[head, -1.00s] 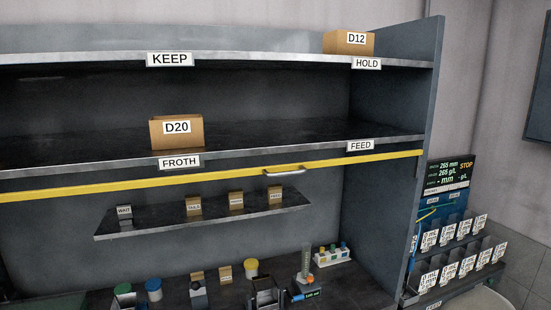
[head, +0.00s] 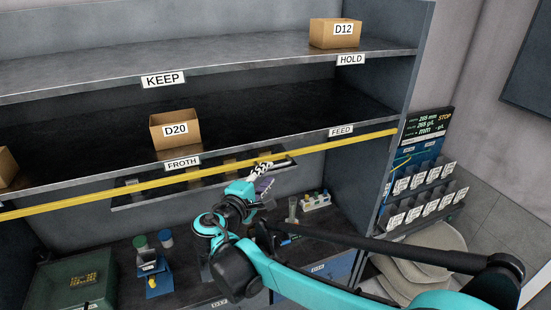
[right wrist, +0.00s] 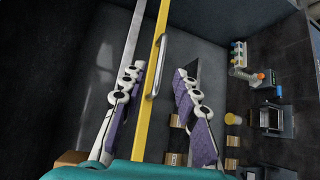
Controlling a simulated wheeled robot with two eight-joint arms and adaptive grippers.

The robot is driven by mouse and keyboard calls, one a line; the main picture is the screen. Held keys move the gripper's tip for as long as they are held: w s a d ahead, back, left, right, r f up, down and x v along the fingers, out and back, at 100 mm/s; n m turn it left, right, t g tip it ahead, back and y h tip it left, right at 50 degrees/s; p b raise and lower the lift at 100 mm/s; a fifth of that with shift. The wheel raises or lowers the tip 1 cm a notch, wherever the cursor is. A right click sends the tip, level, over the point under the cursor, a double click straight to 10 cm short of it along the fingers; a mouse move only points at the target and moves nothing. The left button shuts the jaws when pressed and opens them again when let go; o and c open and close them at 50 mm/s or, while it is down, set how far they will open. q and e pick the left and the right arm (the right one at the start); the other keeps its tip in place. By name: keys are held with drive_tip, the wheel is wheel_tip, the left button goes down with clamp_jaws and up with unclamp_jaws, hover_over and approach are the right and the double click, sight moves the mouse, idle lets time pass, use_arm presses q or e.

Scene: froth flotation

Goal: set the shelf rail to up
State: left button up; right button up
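The yellow shelf rail (head: 340,144) runs across the front of the shelving, just under the middle shelf's edge. It also shows in the right wrist view (right wrist: 145,105), with its pale bar handle (right wrist: 157,65). My right gripper (head: 264,176) is in front of the rail's middle and hides the handle in the head view. In the right wrist view my right gripper (right wrist: 159,74) is open, one finger on each side of the rail and handle. Neither finger visibly closes on it. My left gripper is not in view.
Box D20 (head: 176,133) stands on the middle shelf and box D12 (head: 335,34) on the top shelf. A small dark ledge (head: 130,201) lies behind the rail. Bottles, a blue stand (head: 158,284) and a green tray (head: 50,293) occupy the bench below.

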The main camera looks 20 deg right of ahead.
sight(274, 167)
drive_tip(key=p+x, duration=0.1)
drive_tip(key=x, duration=0.5)
drive_tip(key=shift+w+d+f, duration=0.1)
drive_tip(key=shift+w+d, duration=0.1)
drive_tip(key=shift+w, duration=0.05)
clamp_jaws()
